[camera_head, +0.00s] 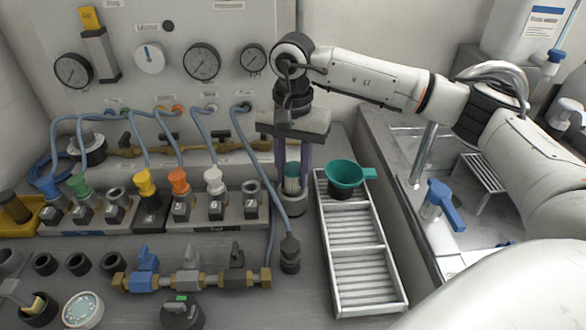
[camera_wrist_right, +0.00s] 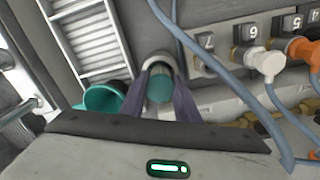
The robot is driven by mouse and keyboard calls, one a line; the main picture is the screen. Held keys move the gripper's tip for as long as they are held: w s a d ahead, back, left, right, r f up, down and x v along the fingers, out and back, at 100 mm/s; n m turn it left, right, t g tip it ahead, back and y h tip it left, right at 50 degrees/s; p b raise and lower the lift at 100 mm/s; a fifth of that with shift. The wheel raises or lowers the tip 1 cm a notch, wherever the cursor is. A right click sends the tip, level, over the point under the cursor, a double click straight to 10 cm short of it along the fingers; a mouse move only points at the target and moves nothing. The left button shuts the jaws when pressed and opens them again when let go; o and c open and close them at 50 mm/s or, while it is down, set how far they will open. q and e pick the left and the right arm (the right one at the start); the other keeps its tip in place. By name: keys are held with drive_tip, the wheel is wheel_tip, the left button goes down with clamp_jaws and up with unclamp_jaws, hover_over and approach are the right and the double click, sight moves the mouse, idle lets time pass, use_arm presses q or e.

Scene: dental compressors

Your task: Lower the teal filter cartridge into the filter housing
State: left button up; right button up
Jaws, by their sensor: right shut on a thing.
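The teal filter cartridge (camera_head: 291,180) is upright between the fingers of my right gripper (camera_head: 292,172), which is shut on it. In the right wrist view its round teal end (camera_wrist_right: 160,90) shows between the two purple-grey fingers (camera_wrist_right: 160,95). The filter housing, a grey cup (camera_head: 303,213), stands on the bench directly beneath; its pale rim (camera_wrist_right: 157,60) shows around the cartridge in the wrist view. The cartridge's lower end is at the housing mouth, and I cannot tell how far inside it is. My left gripper is not in view.
A blue hose (camera_head: 262,175) runs close on the left to a dark fitting (camera_head: 290,255). A numbered valve row (camera_head: 215,208) stands further left; the gauge panel (camera_head: 190,25) rises behind.

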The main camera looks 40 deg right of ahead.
drive_tip(key=shift+f+b, duration=0.3)
drive_tip(key=shift+f, duration=0.25)
drive_tip(key=shift+r+p, duration=0.6)
drive_tip(key=shift+r, duration=0.25)
drive_tip(key=shift+f, duration=0.2)
drive_tip(key=shift+f+b, duration=0.65)
drive_tip(key=o, duration=1.1)
drive_tip(key=shift+r, duration=0.1)
